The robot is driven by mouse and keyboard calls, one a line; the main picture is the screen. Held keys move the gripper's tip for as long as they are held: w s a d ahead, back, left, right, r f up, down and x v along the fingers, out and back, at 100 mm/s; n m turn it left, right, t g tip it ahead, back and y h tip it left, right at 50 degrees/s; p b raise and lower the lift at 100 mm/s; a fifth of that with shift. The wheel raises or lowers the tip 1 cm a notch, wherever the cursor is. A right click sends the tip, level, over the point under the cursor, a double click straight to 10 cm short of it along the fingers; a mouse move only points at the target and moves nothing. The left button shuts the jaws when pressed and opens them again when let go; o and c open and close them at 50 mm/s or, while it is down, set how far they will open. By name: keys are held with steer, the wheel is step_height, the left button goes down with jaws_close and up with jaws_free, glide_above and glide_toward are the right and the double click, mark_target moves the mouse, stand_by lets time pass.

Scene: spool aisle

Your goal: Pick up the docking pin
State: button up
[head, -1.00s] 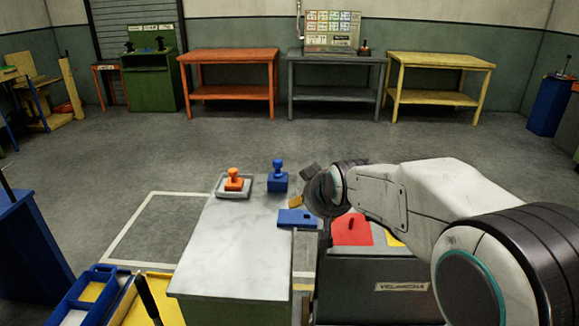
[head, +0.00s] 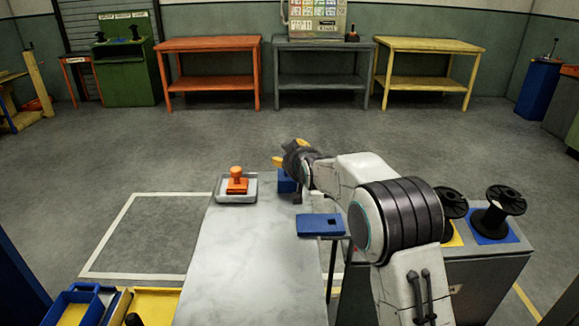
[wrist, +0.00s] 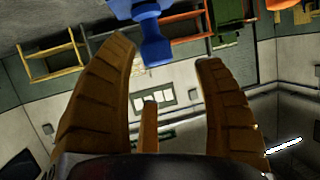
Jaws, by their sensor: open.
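A blue knobbed pin (head: 287,183) stands on the pale worktop, its upper part hidden by my gripper. A similar orange pin (head: 236,182) stands in a grey tray to its left. No label shows which one is the docking pin. My gripper (head: 284,153) is open above the blue pin, with orange-yellow fingertips. In the wrist view, which appears upside down, the blue pin (wrist: 154,38) has its knob pointing down the picture, between the spread fingers (wrist: 168,52). I see no clear contact between fingers and knob.
The grey tray (head: 222,198) and a blue slotted plate (head: 320,225) lie on the worktop (head: 250,260). Black spools (head: 496,210) stand on a grey cabinet at right. Blue and yellow bins (head: 70,305) are at lower left. Open floor lies beyond, before coloured benches (head: 208,45).

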steer(key=x, duration=0.3)
steer(key=shift+s+d+f, duration=0.1)
steer(key=shift+f, duration=0.1)
steer(key=shift+d+x, duration=0.2)
steer(key=shift+x, duration=0.8)
steer(key=shift+a, duration=0.2)
steer(key=shift+r, duration=0.1)
steer(key=c, duration=1.3)
